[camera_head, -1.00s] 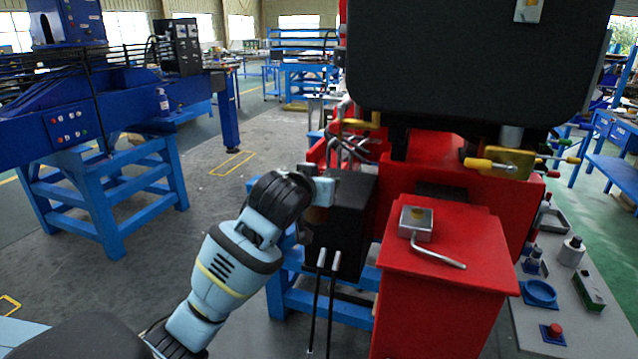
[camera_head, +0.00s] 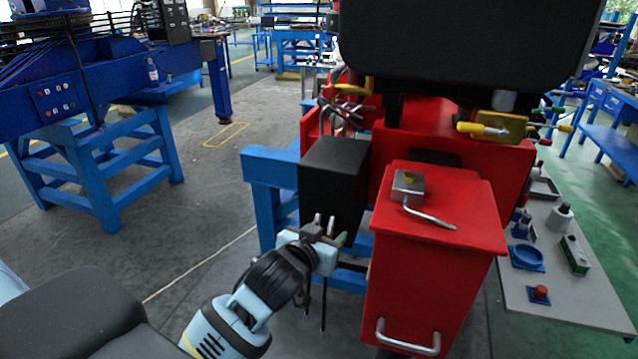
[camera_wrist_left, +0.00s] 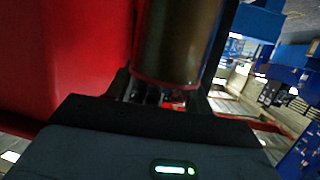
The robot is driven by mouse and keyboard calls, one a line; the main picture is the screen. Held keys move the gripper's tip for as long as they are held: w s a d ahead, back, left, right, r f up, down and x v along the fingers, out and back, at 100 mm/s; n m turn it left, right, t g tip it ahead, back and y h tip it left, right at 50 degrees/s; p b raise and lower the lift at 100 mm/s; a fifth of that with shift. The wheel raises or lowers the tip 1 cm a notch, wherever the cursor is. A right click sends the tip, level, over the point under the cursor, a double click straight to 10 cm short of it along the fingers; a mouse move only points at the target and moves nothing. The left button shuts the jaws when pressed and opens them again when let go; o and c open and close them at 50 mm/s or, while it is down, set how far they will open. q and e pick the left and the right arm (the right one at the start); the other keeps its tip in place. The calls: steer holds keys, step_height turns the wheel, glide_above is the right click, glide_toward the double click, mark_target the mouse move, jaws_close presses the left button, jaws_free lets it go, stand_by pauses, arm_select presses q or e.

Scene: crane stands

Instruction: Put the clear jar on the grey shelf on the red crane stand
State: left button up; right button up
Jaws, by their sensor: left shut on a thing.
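My left gripper (camera_head: 326,236) is in front of the black box on the red crane stand (camera_head: 435,255), left of its red cabinet. In the left wrist view it is shut on a dark, brownish cylinder (camera_wrist_left: 180,40), which looks like the clear jar. The jar stands close beside a red surface there. In the head view the gripper mostly hides it. The grey shelf (camera_head: 590,303) is at the right side of the red stand, well away from the gripper. My right gripper is not in view.
A metal block with a bent lever (camera_head: 408,184) sits on the cabinet top. A black panel (camera_head: 465,45) overhangs the stand.

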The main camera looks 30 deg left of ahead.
arm_select(q)
steer(key=s+d+f, duration=0.2)
steer(key=s+f, duration=0.1)
steer(key=s, duration=0.3)
steer(key=s+d+f+h, duration=0.1)
steer(key=s+d+f, duration=0.2)
steer(key=s, duration=0.3)
steer(key=shift+s+f+m, duration=0.3)
steer(key=shift+s+f, duration=0.05)
steer(key=shift+f, duration=0.15)
steer(key=shift+d, duration=0.15)
